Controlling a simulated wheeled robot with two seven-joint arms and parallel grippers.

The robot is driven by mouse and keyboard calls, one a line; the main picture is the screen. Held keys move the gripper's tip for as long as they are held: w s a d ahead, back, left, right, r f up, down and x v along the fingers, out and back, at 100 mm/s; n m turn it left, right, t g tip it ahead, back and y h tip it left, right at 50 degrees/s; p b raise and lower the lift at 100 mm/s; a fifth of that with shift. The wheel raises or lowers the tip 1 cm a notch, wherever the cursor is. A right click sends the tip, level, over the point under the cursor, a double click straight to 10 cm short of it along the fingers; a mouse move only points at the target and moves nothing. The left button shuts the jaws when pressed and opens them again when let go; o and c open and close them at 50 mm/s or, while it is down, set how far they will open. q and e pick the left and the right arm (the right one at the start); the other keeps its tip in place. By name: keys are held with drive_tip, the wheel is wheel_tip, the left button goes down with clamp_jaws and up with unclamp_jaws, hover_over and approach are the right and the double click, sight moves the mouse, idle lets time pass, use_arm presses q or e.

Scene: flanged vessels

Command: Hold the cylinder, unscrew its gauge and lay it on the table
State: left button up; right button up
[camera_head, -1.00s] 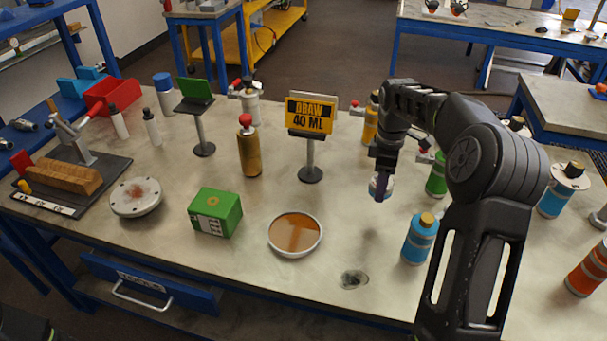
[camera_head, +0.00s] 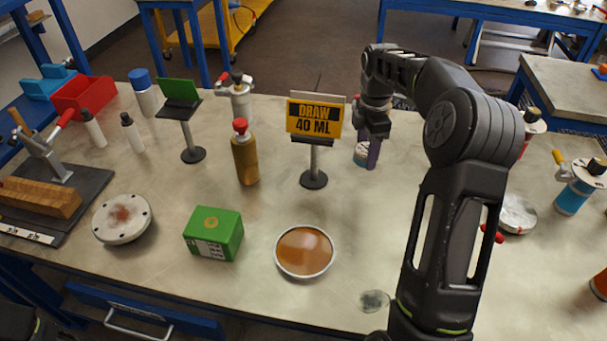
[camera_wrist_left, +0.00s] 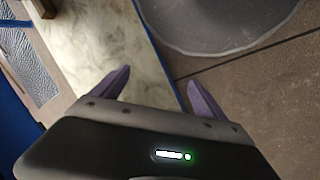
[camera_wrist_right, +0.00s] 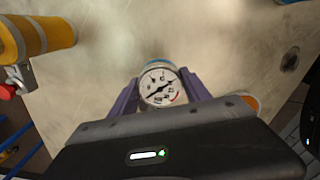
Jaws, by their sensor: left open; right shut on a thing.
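My right gripper (camera_head: 369,158) is shut on a round gauge (camera_wrist_right: 158,87) with a white dial and a dark needle. In the head view the gauge (camera_head: 361,153) shows beside the finger, with blue on it. Blue also shows behind the dial in the right wrist view. I cannot tell whether a cylinder is attached beneath it. A yellow cylinder (camera_wrist_right: 45,35) with a grey band lies to the upper left in that view. My left gripper (camera_wrist_left: 158,90) is open and empty in its wrist view; it is outside the head view.
The sign stand (camera_head: 314,160) is left of my right gripper. The gold bottle (camera_head: 245,160), green box (camera_head: 213,234) and orange dish (camera_head: 304,251) stand further left. A blue vessel (camera_head: 573,198) stands at the right. My right arm hides part of the table.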

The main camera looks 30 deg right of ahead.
hover_over(360, 187)
drive_tip(key=shift+f, duration=3.15)
drive_tip(key=shift+f+p, duration=0.5)
drive_tip(key=shift+f, duration=1.35)
drive_tip(key=shift+f, duration=0.25)
drive_tip(key=o, duration=1.5)
drive_tip(key=shift+o, duration=0.2)
drive_tip(key=shift+r, duration=0.2)
wheel_tip(360, 187, up, 12)
drive_tip(key=shift+r+b, duration=0.1)
drive_tip(key=shift+b, duration=0.3)
